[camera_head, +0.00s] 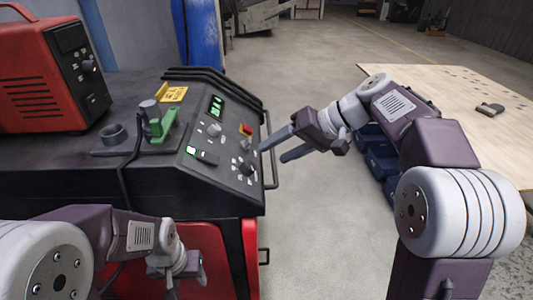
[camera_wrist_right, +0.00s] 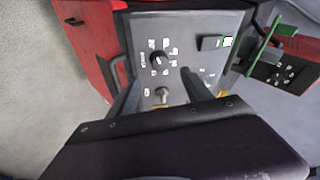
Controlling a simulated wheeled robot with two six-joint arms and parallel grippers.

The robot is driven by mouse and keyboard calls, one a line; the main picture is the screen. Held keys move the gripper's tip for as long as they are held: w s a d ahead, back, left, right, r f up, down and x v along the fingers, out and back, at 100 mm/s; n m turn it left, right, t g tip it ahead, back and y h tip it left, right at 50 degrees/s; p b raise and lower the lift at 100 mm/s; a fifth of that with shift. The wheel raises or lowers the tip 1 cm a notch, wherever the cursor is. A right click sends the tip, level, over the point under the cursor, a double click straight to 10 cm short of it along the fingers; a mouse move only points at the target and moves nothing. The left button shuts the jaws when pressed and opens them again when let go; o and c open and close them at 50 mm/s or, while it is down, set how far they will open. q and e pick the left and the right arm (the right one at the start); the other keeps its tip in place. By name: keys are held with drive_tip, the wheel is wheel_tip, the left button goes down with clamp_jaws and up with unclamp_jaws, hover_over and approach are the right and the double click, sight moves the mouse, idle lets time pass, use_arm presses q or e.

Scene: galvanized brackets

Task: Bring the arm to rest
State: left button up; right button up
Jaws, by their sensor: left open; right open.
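My right arm reaches in from the right in the head view. Its gripper (camera_head: 272,153) is open and empty, with its fingers pointing left toward the right edge of the control panel (camera_head: 228,180). In the right wrist view the two fingers (camera_wrist_right: 158,88) stand apart in front of the panel face (camera_wrist_right: 207,25). A black knob (camera_wrist_right: 155,58) shows beyond them; I cannot tell any contact. My left arm is low at the lower left, its gripper (camera_head: 186,280) open, pointing down beside the machine's red front, with its fingertips hard to make out.
The machine's grey top (camera_head: 60,165) carries a red power unit (camera_head: 40,75) and a green clamp (camera_head: 162,125). A metal handle (camera_head: 270,150) runs along the panel's right side. A wooden table (camera_head: 465,95) with a small dark part (camera_head: 490,108) and blue bins (camera_head: 378,150) stand right. Floor between is clear.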

drive_tip(key=shift+d+r, duration=0.1)
drive_tip(key=s+d+f+m+g+h, duration=0.1)
drive_tip(key=s+d+f+h, duration=0.25)
drive_tip(key=s+f, duration=0.4)
drive_tip(key=s+d+f+h, duration=0.2)
drive_tip(key=s+d+f, duration=0.2)
drive_tip(key=f, duration=0.6)
drive_tip(key=s+d+f+m+g+h, duration=0.1)
drive_tip(key=s+d+f+h, duration=0.3)
drive_tip(key=f, duration=0.5)
wheel_tip(320, 180, up, 14)
drive_tip(key=s+p, duration=0.2)
drive_tip(key=p, duration=1.3)
drive_tip(key=shift+r+n+y, duration=0.25)
drive_tip(key=shift+n+y, duration=0.05)
drive_tip(key=shift+y, duration=0.05)
